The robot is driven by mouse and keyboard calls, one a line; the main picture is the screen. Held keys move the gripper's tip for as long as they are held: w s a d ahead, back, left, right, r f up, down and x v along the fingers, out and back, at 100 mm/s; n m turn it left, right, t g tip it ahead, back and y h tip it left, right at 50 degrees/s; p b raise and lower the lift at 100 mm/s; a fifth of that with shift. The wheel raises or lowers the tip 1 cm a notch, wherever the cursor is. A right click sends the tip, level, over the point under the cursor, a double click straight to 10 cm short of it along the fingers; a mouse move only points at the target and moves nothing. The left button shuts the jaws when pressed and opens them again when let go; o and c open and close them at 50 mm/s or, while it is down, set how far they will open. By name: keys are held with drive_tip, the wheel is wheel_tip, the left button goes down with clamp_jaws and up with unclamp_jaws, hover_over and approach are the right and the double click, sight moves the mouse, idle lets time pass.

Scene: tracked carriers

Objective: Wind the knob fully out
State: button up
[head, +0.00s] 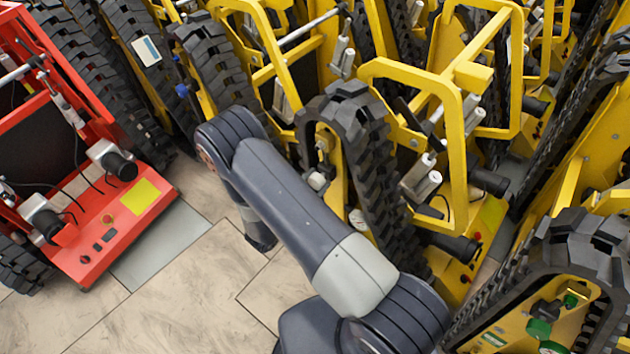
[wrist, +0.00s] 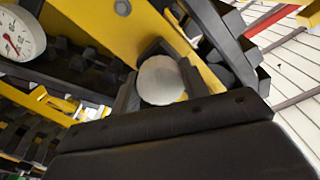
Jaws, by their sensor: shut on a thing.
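The knob (wrist: 162,80) is a pale, round, whitish-grey cap in the middle of the wrist view, beside a yellow frame member. My gripper (wrist: 160,92) has its two dark fingers on either side of the knob and is shut on it. The knob's stem is hidden, so I cannot tell how far out it stands.
A white dial gauge (wrist: 20,35) with a red needle sits left of the knob. Black rubber tracks (head: 365,165) and yellow carriers crowd close around my arm. A red carrier (head: 75,150) stands at the left. Tiled floor (head: 180,290) is clear at the lower left.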

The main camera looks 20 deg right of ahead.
drive_tip(key=shift+n, duration=0.8)
drive_tip(key=shift+f, duration=0.1)
drive_tip(key=o, duration=1)
drive_tip(key=p+v, duration=0.2)
drive_tip(key=v, duration=0.9)
drive_tip(key=shift+w, duration=0.1)
